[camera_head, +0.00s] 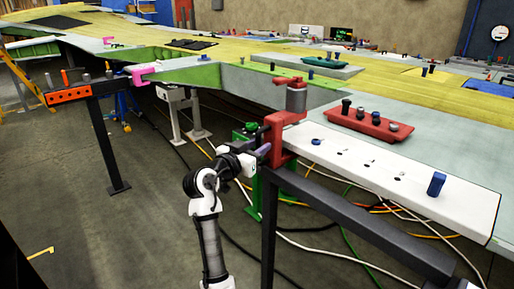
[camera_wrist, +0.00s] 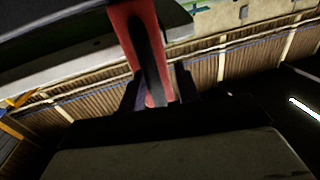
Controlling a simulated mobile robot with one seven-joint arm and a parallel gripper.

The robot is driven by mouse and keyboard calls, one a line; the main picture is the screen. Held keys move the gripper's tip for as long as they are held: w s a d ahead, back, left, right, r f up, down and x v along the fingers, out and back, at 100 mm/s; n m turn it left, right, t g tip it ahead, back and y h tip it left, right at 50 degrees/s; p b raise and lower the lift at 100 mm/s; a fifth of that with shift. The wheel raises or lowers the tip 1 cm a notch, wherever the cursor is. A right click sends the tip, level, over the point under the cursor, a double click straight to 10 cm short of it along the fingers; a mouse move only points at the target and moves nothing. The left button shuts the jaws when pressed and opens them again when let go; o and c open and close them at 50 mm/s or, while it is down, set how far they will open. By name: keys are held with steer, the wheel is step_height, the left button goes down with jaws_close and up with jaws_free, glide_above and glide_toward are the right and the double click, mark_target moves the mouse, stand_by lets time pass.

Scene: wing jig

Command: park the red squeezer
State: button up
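The red squeezer (camera_head: 277,136) is a red C-shaped tool with a grey cylinder on top. In the head view it is upright at the left end of the white panel, at the panel's edge. My gripper (camera_head: 262,151) reaches it from the lower left. In the wrist view the squeezer's red body (camera_wrist: 138,42), with a dark slot down its middle, passes between the two dark fingers of my gripper (camera_wrist: 157,85). The fingers lie close on both sides of it. Whether both press on it is too dark to tell.
The white panel (camera_head: 420,190) has several holes and a blue clamp (camera_head: 436,184). A red tray (camera_head: 368,123) with dark knobs lies behind it. A dark beam (camera_head: 350,218) runs below. An orange rack (camera_head: 68,95) stands at left. Cables cross the floor; the left floor is open.

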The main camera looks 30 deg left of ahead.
steer(key=shift+s, duration=0.1)
steer(key=s+a+b, duration=0.2)
steer(key=s+b, duration=0.2)
steer(key=s, duration=0.9)
steer(key=shift+s, duration=0.25)
